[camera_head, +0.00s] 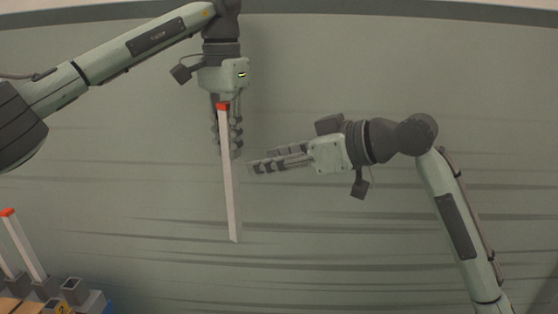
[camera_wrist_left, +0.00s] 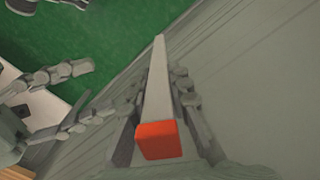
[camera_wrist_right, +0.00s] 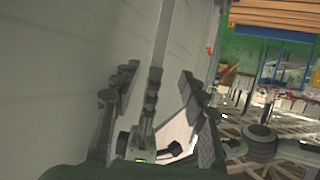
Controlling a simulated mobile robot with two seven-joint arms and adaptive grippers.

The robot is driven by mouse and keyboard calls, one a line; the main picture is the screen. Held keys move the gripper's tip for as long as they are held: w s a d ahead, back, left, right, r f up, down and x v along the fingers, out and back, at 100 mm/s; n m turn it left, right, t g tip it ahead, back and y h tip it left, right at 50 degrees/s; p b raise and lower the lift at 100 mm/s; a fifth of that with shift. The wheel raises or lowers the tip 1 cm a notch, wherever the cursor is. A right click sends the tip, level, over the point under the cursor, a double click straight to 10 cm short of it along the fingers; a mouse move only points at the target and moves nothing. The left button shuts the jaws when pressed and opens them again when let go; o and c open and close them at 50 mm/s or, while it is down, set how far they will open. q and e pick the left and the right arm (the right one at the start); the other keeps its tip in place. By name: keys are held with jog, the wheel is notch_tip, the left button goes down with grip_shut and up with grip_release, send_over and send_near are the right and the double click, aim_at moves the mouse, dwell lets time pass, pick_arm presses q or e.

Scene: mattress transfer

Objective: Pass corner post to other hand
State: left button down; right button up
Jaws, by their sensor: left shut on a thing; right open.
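The corner post (camera_head: 231,195) is a long pale bar with a red cap at its top end, hanging nearly upright. My left gripper (camera_head: 227,150), pointing down, is shut on its upper part. In the left wrist view the post (camera_wrist_left: 159,90) runs between the fingers, red cap nearest. My right gripper (camera_head: 250,166) is open and comes in from the right, its fingertips close beside the post just below the left fingers. In the right wrist view the post (camera_wrist_right: 162,35) stands ahead between the open fingers (camera_wrist_right: 158,82). I cannot tell whether they touch it.
At the lower left, more red-capped posts (camera_head: 29,246) stand in grey sockets (camera_head: 83,295). A large grey-green wall or panel (camera_head: 350,250) fills the background. The space below the held post is clear.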

aim_at(233, 167)
jog(key=x, duration=1)
jog(key=shift+a+f, duration=0.1)
jog(key=shift+a, duration=0.1)
jog(key=shift+c, duration=0.2)
grip_shut()
pick_arm(q)
jog(key=c, duration=1.3)
grip_release()
jog(key=shift+c, duration=0.2)
